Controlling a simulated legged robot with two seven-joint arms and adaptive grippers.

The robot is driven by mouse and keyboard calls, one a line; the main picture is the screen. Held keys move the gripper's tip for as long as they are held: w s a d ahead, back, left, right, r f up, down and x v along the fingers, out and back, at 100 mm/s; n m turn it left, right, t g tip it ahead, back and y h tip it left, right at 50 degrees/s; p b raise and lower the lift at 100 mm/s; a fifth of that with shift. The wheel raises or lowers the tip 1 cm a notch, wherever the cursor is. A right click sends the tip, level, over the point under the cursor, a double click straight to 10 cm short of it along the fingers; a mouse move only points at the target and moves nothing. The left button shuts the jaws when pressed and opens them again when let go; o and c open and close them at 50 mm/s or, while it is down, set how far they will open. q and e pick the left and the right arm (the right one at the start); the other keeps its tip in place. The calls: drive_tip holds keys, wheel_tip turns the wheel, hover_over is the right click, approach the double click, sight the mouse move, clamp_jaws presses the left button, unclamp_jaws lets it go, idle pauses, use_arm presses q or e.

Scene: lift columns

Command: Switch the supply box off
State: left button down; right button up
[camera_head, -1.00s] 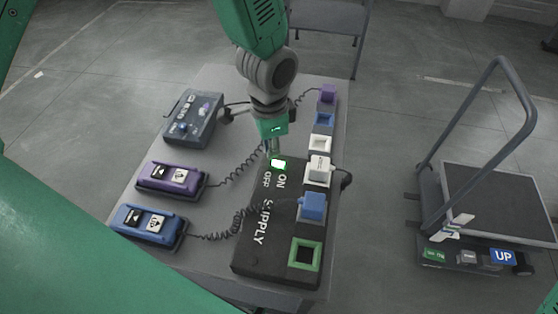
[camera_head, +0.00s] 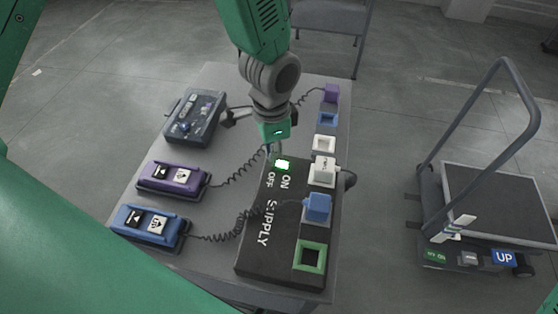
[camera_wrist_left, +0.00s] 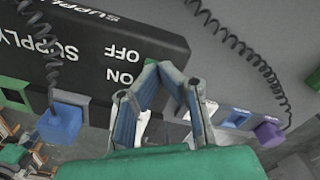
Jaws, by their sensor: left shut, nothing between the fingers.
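The black supply box (camera_head: 262,232) lies on the table with "SUPPLY", "ON" and "OFF" printed on it. Its switch (camera_head: 283,164) glows green at the box's far end, by the ON and OFF labels. My left gripper (camera_head: 269,150) is shut and empty, pointing down at the far end of the box, just left of the switch. In the left wrist view its fingertips (camera_wrist_left: 165,68) meet beside the ON and OFF labels, and a bit of the green switch (camera_wrist_left: 150,62) shows behind them. Contact cannot be told. My right gripper is not in view.
Purple (camera_head: 171,180) and blue (camera_head: 148,225) pendants with coiled cords and a dark control box (camera_head: 195,117) lie on the table's left. A blue plug (camera_head: 317,207), a white plug (camera_head: 322,172) and a green socket (camera_head: 309,256) line the right. A cart (camera_head: 495,205) stands right.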

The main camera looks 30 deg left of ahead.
sight(276, 162)
use_arm(q)
drive_tip(key=shift+f, duration=0.1)
drive_tip(key=shift+d, duration=0.4)
drive_tip(key=shift+d+f, duration=0.15)
drive_tip(key=shift+d, duration=0.4)
drive_tip(key=shift+a+f, duration=0.25)
drive_tip(key=shift+a, duration=0.3)
drive_tip(key=shift+a+f+b, duration=0.25)
drive_tip(key=shift+b, duration=0.1)
drive_tip(key=shift+d+r, duration=0.25)
drive_tip(key=shift+d, duration=0.1)
drive_tip(key=shift+d+r+p, duration=0.3)
drive_tip(key=shift+r+p, duration=0.35)
drive_tip(key=shift+p, duration=0.15)
drive_tip(key=shift+a+r+p, duration=0.1)
drive_tip(key=shift+r+p, duration=0.6)
drive_tip(key=shift+a+r+p, duration=0.3)
drive_tip(key=shift+r+p, duration=0.3)
drive_tip(key=shift+p, duration=0.05)
drive_tip(key=shift+a+r+p, duration=0.15)
drive_tip(key=shift+r+p, duration=1.15)
drive_tip(key=shift+d+r, duration=0.2)
drive_tip(key=shift+d, duration=0.25)
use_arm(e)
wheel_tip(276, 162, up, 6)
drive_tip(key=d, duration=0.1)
